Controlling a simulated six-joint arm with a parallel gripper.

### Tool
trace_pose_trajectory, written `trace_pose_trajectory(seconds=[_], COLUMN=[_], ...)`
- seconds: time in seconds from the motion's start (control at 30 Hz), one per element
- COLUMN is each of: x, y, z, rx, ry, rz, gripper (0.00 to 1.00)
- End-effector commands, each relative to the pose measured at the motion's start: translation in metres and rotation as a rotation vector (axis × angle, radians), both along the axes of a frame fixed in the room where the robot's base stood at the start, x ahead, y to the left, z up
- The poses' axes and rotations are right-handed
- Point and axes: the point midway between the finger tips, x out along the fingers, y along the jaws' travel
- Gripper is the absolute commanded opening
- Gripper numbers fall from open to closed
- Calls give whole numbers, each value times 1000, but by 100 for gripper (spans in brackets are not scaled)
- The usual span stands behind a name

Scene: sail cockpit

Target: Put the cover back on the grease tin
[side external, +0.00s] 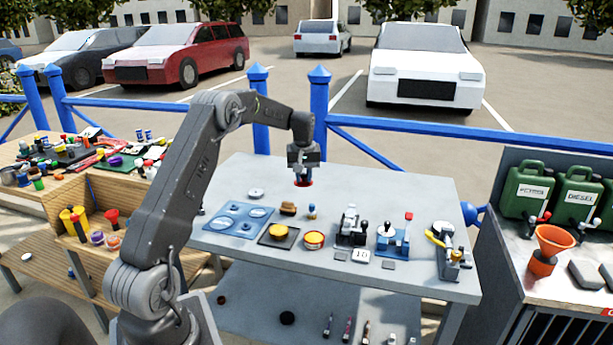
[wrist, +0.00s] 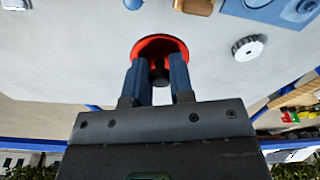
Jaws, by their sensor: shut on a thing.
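My gripper (side external: 303,172) is shut on the dark knob of a round red cover (side external: 303,184) near the back edge of the grey table. In the wrist view the red cover (wrist: 150,45) lies beyond my two fingers (wrist: 158,80), with the dark knob (wrist: 157,66) between them. I cannot tell whether the cover touches the table or hangs just above it. A round red tin with a yellow-orange top (side external: 314,240), which looks like the open grease tin, stands nearer the front, apart from the cover.
A yellow disc on a dark square plate (side external: 279,232) is left of the tin. A blue plate (side external: 238,219), brown block (side external: 288,208), small blue-topped piece (side external: 311,212) and pale knurled disc (side external: 256,193) lie nearby. Lever fixtures (side external: 351,228) stand to the right. The back right tabletop is clear.

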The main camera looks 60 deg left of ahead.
Motion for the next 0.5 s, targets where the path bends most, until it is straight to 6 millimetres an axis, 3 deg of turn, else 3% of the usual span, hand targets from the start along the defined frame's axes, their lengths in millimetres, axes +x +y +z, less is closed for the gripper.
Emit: trace_pose_trajectory(seconds=[0.5], x=[-29], y=[-119], z=[-8], rx=[-5], ry=[11], rz=[778], gripper=[0])
